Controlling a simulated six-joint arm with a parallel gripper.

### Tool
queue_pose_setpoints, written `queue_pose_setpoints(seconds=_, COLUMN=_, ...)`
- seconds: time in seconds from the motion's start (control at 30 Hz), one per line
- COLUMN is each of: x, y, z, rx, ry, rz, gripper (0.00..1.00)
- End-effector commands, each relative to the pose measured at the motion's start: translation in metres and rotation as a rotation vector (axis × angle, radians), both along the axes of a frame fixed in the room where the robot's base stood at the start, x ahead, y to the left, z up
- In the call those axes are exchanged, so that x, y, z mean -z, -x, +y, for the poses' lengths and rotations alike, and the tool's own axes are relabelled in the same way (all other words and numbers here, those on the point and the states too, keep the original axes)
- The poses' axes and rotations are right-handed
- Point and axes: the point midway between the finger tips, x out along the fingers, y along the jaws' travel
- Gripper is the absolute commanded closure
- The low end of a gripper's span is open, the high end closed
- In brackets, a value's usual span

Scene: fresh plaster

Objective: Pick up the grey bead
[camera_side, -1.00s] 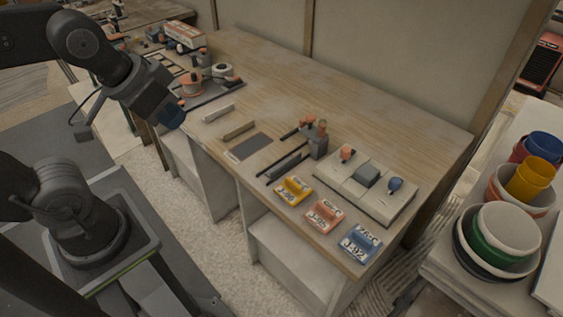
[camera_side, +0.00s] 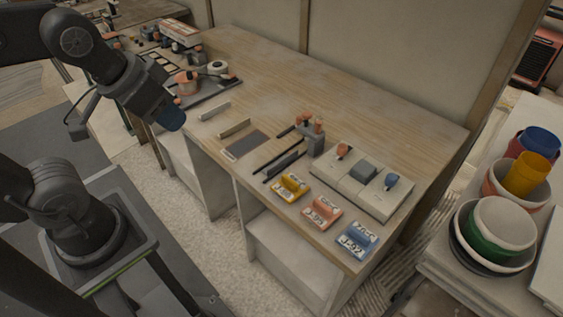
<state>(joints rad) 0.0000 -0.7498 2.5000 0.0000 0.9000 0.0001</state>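I cannot tell for certain which thing is the grey bead. Long narrow pieces lie on the wooden bench: a pale strip (camera_side: 214,111), a grey-beige strip (camera_side: 235,128) and a dark grey bar (camera_side: 284,163) beside a thin dark rod. My gripper (camera_side: 173,119) hangs at the upper left, near the bench's front edge, left of the strips and apart from them. It points down; its fingers are too small and dark to tell open from shut. Nothing shows held in it.
A flat grey pad (camera_side: 246,145) lies near the strips. Yellow (camera_side: 291,186), orange (camera_side: 322,212) and blue (camera_side: 357,240) labelled blocks line the front edge. A pale tray (camera_side: 379,200) and an upright tool holder (camera_side: 313,143) stand behind. The bench's rear (camera_side: 340,95) is clear.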

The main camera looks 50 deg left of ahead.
Motion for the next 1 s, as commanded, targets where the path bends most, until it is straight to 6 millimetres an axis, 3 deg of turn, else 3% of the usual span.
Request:
queue_pose_setpoints(seconds=0.27, x=-0.001, y=-0.001, z=0.0, rx=0.0, ry=0.0, rz=0.002, gripper=0.65)
queue_pose_setpoints(seconds=0.43, x=-0.008, y=-0.025, z=0.0, rx=0.0, ry=0.0, rz=0.045, gripper=0.65)
queue_pose_setpoints(seconds=0.6, x=-0.013, y=-0.08, z=0.001, rx=0.0, ry=-0.001, rz=0.132, gripper=0.65)
queue_pose_setpoints(seconds=0.73, x=-0.006, y=-0.127, z=0.001, rx=0.0, ry=-0.001, rz=0.199, gripper=0.65)
queue_pose_setpoints(seconds=0.87, x=0.013, y=-0.173, z=0.001, rx=0.0, ry=-0.001, rz=0.267, gripper=0.65)
queue_pose_setpoints(seconds=1.0, x=0.046, y=-0.221, z=0.002, rx=0.0, ry=-0.001, rz=0.34, gripper=0.65)
